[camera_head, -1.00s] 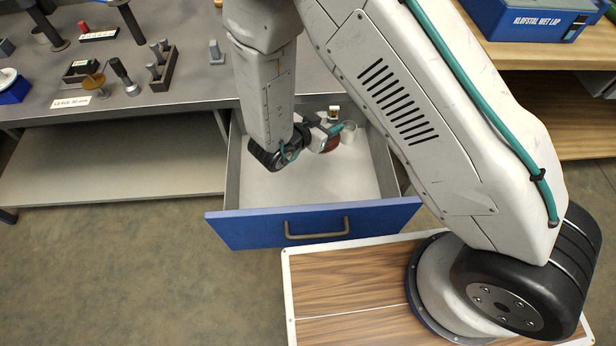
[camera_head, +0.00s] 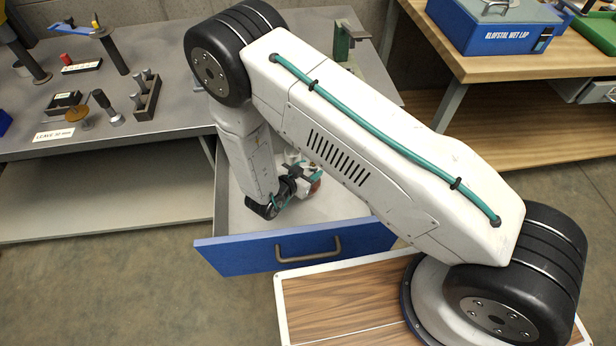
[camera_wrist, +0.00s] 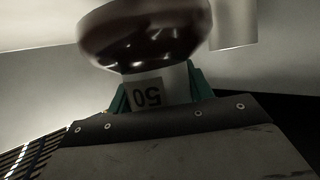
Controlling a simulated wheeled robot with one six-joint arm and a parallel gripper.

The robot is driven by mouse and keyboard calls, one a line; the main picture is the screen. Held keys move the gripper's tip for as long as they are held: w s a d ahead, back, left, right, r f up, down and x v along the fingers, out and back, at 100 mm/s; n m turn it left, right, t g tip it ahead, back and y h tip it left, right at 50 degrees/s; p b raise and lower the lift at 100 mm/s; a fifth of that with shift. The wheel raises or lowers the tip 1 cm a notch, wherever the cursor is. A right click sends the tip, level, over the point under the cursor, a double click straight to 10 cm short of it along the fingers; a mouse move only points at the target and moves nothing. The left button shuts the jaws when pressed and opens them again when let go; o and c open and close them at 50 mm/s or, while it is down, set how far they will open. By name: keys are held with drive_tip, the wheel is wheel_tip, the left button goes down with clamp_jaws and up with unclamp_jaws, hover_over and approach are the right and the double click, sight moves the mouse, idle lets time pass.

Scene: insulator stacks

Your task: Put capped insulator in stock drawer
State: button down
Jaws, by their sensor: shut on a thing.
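The insulator (camera_wrist: 145,35) is a glossy dark brown disc at the top of the wrist view. A pale part marked "50" (camera_wrist: 147,95) sits below it between green jaws. My gripper (camera_wrist: 160,92) is shut on this piece. In the head view the insulator (camera_head: 315,186) is a small reddish-brown patch, partly hidden by my wrist. My gripper (camera_head: 300,172) is inside the open stock drawer (camera_head: 295,250), which has a blue front and pale inside. I cannot tell whether the insulator touches the drawer floor.
A pale cylinder (camera_wrist: 234,22) stands close to the insulator in the wrist view. The grey workbench (camera_head: 180,100) holds a peg block (camera_head: 146,97), small parts and label cards. A blue box (camera_head: 495,25) is on the wooden bench at right. The drawer's front part looks clear.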

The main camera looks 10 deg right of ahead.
drive_tip(key=shift+f, duration=1.7)
drive_tip(key=shift+f, duration=0.1)
drive_tip(key=c, duration=0.6)
unclamp_jaws()
drive_tip(key=shift+f, duration=0.1)
drive_tip(key=shift+r, duration=0.2)
drive_tip(key=v, duration=0.7)
drive_tip(key=shift+s+a, duration=0.2)
